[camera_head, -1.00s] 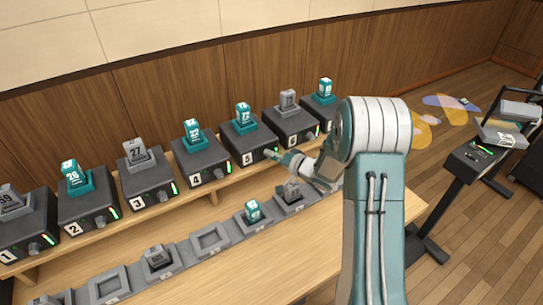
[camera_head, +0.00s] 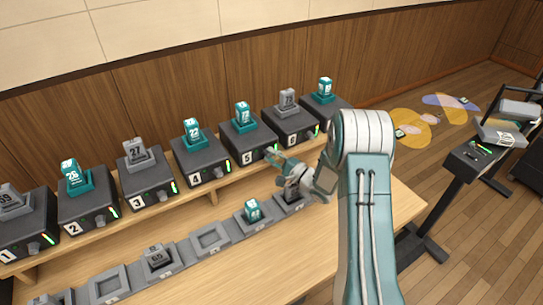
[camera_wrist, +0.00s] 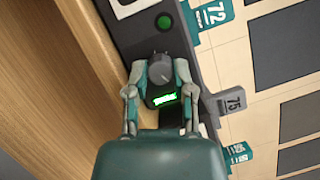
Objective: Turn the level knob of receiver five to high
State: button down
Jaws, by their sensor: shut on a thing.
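Receiver five (camera_head: 262,138) is a dark box on the wooden shelf, labelled 5, with a teal pack (camera_head: 243,114) standing on top. Its front faces the table, and my gripper (camera_head: 272,154) reaches it from the right. In the wrist view my gripper (camera_wrist: 156,75) has its two fingertips on either side of the grey level knob (camera_wrist: 162,67) and is shut on it. The knob's exact pointer angle is too small to tell.
Similar numbered receivers stand in a row, with receiver four (camera_head: 199,164) left and another (camera_head: 290,123) right, close beside. Below, a row of grey cradles (camera_head: 211,242) lies on the table, some holding packs (camera_head: 254,209). The front table (camera_head: 290,260) is clear.

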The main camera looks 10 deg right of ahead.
jog(key=shift+s+f+m+t, duration=0.1)
jog(key=shift+f+m+t, duration=0.25)
jog(key=shift+m, duration=0.45)
jog(key=c, duration=0.8)
grip_release()
jog(key=shift+o, duration=0.2)
jog(key=shift+d, duration=0.1)
jog(key=v, duration=1.1)
jog(key=shift+s+d+f, duration=0.15)
jog(key=shift+s+d, duration=0.1)
